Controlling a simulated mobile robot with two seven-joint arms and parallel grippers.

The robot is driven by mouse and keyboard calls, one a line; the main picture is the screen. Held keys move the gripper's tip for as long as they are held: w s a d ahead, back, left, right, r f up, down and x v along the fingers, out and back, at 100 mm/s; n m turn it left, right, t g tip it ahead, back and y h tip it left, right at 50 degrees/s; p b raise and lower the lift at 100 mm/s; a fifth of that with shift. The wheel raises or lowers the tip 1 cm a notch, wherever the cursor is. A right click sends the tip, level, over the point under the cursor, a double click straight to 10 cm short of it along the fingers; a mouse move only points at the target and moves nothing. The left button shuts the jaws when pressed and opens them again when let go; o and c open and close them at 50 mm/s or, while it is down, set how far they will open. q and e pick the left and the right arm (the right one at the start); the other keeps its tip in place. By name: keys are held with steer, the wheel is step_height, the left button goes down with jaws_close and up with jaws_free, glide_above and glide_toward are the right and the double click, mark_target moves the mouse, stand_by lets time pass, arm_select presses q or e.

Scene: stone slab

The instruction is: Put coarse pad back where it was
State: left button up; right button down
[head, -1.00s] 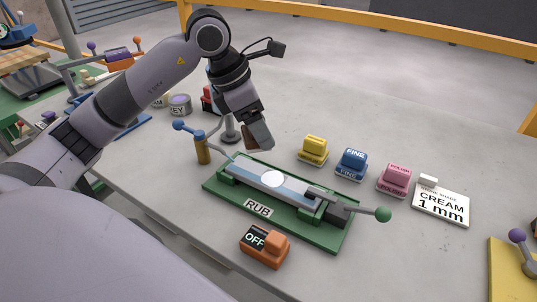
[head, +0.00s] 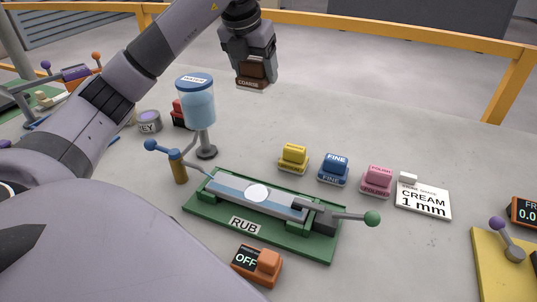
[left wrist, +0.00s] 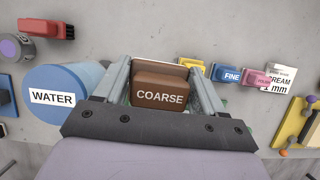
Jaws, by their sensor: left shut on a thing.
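The brown coarse pad (head: 251,82) is in my left gripper (head: 252,70), held up in the air above and behind the row of pads. In the left wrist view the pad (left wrist: 160,92) sits between the two fingers with its COARSE label showing. A yellow pad (head: 293,155), a blue FINE pad (head: 335,165) and a pink POLISH pad (head: 377,178) stand in a row on the slab. No label marked COARSE shows on the slab. My right gripper is not in view.
The green RUB fixture (head: 325,250) holds a strip with a white disc. A blue water container (head: 198,105) stands on a post behind it. An orange OFF switch (head: 265,262) is in front. A CREAM card (head: 425,202) lies right of the pads. The slab behind them is clear.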

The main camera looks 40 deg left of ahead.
arm_select(q)
steer(key=shift+w+a, duration=0.1)
step_height(320, 180, down, 20)
steer(key=shift+r, duration=0.15)
stand_by(0.3)
steer(key=shift+b, duration=0.4)
steer(key=o, duration=0.9)
steer(key=shift+o, duration=0.2)
steer(key=shift+r, duration=0.4)
steer(key=v, duration=1.1)
steer(key=shift+s, duration=0.25)
